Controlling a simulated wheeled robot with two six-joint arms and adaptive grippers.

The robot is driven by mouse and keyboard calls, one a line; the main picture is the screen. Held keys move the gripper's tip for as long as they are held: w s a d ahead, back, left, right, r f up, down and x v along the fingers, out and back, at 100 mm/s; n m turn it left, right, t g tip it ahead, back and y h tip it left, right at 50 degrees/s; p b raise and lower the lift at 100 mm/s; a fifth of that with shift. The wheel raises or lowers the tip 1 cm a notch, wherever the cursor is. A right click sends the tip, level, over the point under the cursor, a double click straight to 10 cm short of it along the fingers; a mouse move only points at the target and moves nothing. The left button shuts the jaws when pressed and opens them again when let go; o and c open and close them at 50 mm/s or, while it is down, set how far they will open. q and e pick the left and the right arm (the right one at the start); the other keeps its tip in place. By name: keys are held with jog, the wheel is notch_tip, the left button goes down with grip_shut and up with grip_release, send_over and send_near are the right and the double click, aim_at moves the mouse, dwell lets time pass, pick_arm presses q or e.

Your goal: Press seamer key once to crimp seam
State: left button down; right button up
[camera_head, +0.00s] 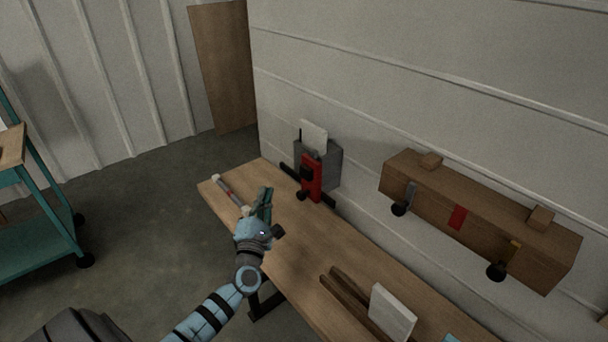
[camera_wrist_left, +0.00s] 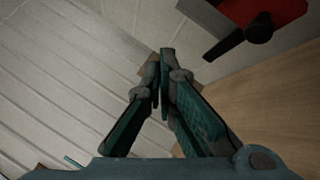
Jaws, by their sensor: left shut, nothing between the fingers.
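A grey machine with a red front, likely the seamer (camera_head: 311,178), stands on the wooden bench against the wall. It has black parts on its front and a pale plate on top. Its red front and a black lever with a knob (camera_wrist_left: 258,28) show at the upper right of the left wrist view. Which black part is the key I cannot tell. My left gripper (camera_head: 265,190) is shut and empty above the bench, left of the machine and apart from it. Its closed fingers (camera_wrist_left: 162,55) show in the left wrist view. My right gripper is not in view.
A rod-like tool with a reddish handle (camera_head: 231,193) lies at the bench's left end. A brown wooden box (camera_head: 480,222) with black knobs is at the wall on the right. A wooden rack with a pale block (camera_head: 392,312) stands nearer. A teal cart (camera_head: 40,215) is at far left.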

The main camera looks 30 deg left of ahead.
aim_at(305, 173)
pick_arm(q)
jog(key=w+d+b, duration=0.2)
jog(key=w+b, duration=0.1)
jog(key=w, duration=0.5)
jog(key=shift+w+d, duration=0.2)
jog(key=shift+d, duration=0.15)
jog(key=shift+w, duration=0.1)
dwell(1.1)
jog(key=shift+w+d+b, duration=0.1)
jog(key=shift+w+b, duration=0.2)
jog(key=shift+b, duration=0.05)
jog(key=shift+w+d+b, duration=0.2)
jog(key=shift+w+b, duration=0.15)
jog(key=shift+w, duration=0.3)
dwell(0.6)
jog(key=shift+s, duration=0.1)
jog(key=shift+s+a+p, duration=0.3)
jog(key=shift+s+p, duration=0.3)
jog(key=shift+s, duration=0.35)
